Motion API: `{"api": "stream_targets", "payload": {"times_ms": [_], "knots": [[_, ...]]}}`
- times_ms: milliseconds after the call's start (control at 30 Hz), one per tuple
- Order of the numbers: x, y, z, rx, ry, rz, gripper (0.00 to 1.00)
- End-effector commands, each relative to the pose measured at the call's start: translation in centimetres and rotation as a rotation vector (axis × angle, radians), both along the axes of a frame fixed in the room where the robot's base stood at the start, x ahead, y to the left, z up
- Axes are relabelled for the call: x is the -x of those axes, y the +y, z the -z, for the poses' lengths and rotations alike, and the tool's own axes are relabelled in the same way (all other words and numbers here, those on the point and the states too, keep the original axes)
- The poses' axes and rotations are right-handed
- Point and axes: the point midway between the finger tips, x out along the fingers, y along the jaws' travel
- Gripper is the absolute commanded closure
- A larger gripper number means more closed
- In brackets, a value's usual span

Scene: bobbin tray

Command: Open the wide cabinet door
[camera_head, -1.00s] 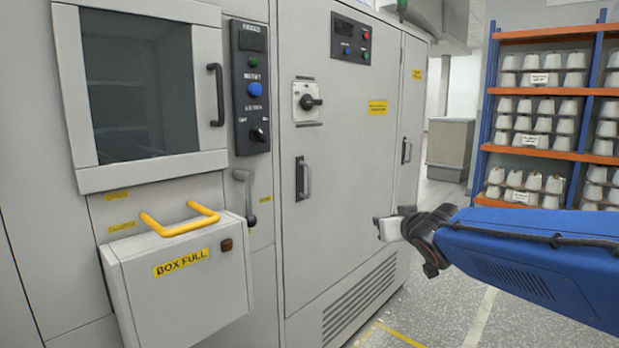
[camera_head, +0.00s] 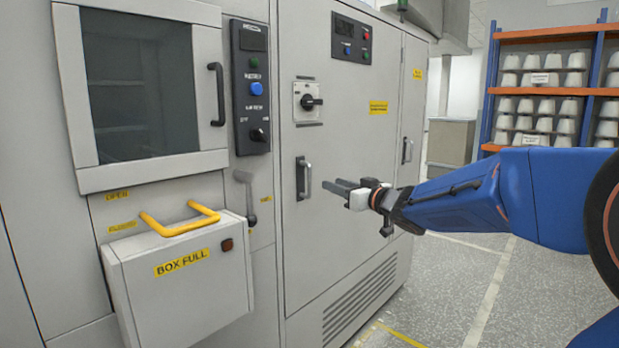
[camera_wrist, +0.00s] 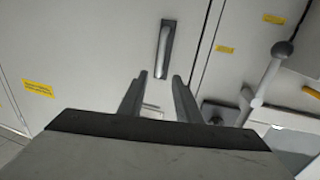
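The wide cabinet door (camera_head: 345,215) is a grey panel in the middle of the head view, and it looks shut. Its vertical handle (camera_head: 304,178) is on the door's left side, on a dark plate. In the wrist view the handle (camera_wrist: 164,52) stands beyond my fingertips, roughly in line with the gap between them. My gripper (camera_head: 334,187) points left toward the handle, a short way to its right and apart from it. The wrist view shows my gripper (camera_wrist: 159,82) with its two fingers apart and nothing between them.
A rotary switch (camera_head: 308,102) is above the handle. A lever (camera_head: 248,195) and a box with a yellow handle (camera_head: 180,280) are to its left. A narrower door (camera_head: 411,120) adjoins on the right. Bobbin shelves (camera_head: 545,90) stand at the back right; floor before them is clear.

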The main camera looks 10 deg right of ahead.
Motion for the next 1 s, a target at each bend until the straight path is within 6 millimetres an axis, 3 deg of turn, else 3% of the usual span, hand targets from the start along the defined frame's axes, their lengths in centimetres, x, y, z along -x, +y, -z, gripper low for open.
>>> {"api": "stream_targets", "payload": {"times_ms": [600, 800, 1000], "knots": [[-9.8, 4.6, 0.0, 0.000, 0.000, -0.001, 0.69], [-11.7, 5.4, 0.0, 0.000, 0.000, 0.000, 0.69], [-12.3, 5.7, 0.0, 0.000, 0.000, 0.001, 0.69]]}}
